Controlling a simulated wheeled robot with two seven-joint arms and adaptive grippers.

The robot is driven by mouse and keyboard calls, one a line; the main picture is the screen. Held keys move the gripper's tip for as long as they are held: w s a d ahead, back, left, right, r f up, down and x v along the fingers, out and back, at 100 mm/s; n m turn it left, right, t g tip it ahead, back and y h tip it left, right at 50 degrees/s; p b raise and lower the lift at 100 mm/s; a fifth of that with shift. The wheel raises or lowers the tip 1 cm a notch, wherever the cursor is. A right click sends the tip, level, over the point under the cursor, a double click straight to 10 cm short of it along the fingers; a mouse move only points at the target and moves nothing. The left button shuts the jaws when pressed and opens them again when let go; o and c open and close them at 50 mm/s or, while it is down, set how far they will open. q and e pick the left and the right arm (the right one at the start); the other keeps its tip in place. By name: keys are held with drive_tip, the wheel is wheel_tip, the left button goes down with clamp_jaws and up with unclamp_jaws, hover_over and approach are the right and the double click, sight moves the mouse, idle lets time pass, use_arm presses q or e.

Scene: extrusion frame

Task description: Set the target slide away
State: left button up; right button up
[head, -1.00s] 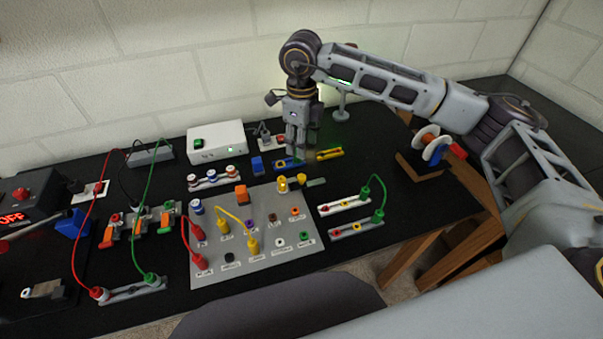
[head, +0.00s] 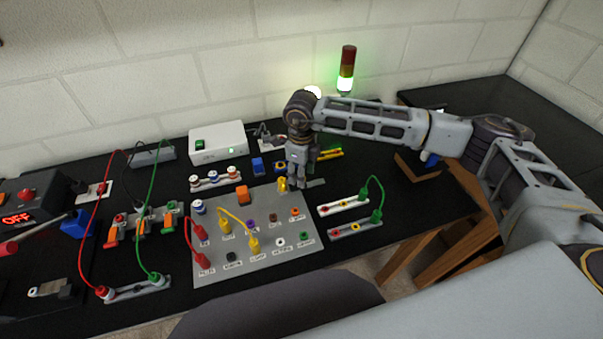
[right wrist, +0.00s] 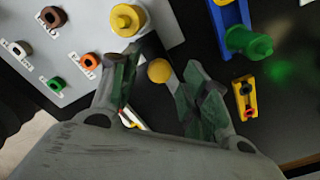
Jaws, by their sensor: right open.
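My right gripper (head: 297,182) comes down over the far right corner of the grey socket panel (head: 212,275). In the right wrist view its two fingers (right wrist: 158,92) are apart, and a yellow ball knob (right wrist: 160,70) shows between them, not visibly gripped. A dark strip by the knob may be the slide; I cannot tell for sure. In the head view a grey-green strip (head: 316,183) sticks out right of the gripper. A yellow cylinder (head: 282,184) stands just left of the gripper and also shows in the right wrist view (right wrist: 127,20). My left gripper is out of view.
Yellow and red cables arch over the panel. Two socket strips (head: 343,205) with a green cable lie to the right. A blue holder (right wrist: 230,15) with a green cylinder (right wrist: 248,42) and a yellow block (right wrist: 245,97) lie near the right finger. A lit signal tower (head: 346,70) stands behind.

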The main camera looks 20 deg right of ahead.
drive_tip(key=shift+f, duration=0.55)
drive_tip(key=shift+c, duration=0.4)
clamp_jaws()
